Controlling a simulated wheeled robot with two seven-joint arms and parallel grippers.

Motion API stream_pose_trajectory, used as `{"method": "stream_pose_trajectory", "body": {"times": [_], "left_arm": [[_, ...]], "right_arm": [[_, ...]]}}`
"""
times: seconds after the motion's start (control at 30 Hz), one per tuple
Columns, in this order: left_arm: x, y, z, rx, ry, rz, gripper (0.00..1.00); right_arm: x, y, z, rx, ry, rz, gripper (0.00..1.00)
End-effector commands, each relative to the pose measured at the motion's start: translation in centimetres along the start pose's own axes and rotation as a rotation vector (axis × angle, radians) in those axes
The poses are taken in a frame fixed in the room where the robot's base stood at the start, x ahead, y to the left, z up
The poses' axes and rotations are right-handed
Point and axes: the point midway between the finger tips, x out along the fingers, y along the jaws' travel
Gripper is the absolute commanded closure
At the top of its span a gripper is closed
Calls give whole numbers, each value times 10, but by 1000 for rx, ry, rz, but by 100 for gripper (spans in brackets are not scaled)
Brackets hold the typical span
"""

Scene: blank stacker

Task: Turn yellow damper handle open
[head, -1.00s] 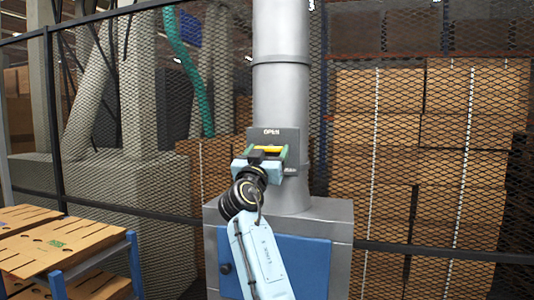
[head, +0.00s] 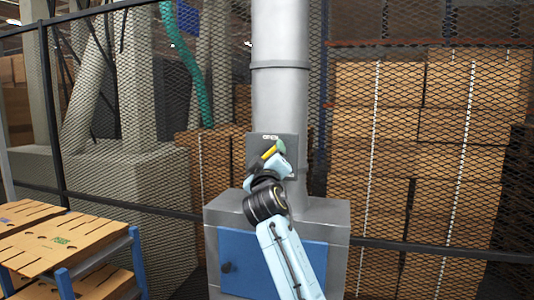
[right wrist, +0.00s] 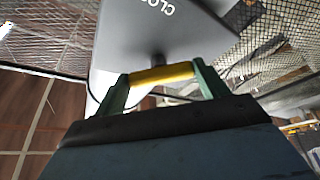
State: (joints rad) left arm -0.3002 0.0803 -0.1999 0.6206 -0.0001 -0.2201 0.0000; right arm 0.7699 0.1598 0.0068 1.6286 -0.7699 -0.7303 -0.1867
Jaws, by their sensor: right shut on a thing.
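The yellow damper handle (head: 269,152) sits on a grey plate (head: 255,143) on the vertical metal duct (head: 281,101). In the head view the handle is tilted, its right end higher. Lettering at the plate's top is blurred; in the right wrist view the plate (right wrist: 148,38) shows part of a word starting "CLOS". My right gripper (head: 274,153) is shut on the handle; in the right wrist view its green fingers hold the yellow bar (right wrist: 162,74) between them. The gripper hides part of the plate. My left gripper is not in view.
A grey cabinet with a blue door (head: 300,262) stands below the duct. A blue-framed rack with cardboard sheets (head: 62,240) is at lower left. A mesh fence (head: 390,215) runs behind, with stacked cardboard boxes beyond it.

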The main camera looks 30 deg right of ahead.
Motion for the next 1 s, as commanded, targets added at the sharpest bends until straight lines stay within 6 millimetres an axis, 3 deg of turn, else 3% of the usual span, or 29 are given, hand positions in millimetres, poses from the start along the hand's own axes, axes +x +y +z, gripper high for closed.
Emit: {"method": "stream_pose_trajectory", "body": {"times": [0.6,1.0], "left_arm": [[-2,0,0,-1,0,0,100],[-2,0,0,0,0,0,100]], "right_arm": [[1,4,-1,-526,0,-215,50],[1,4,-1,-730,-1,-301,50]]}}
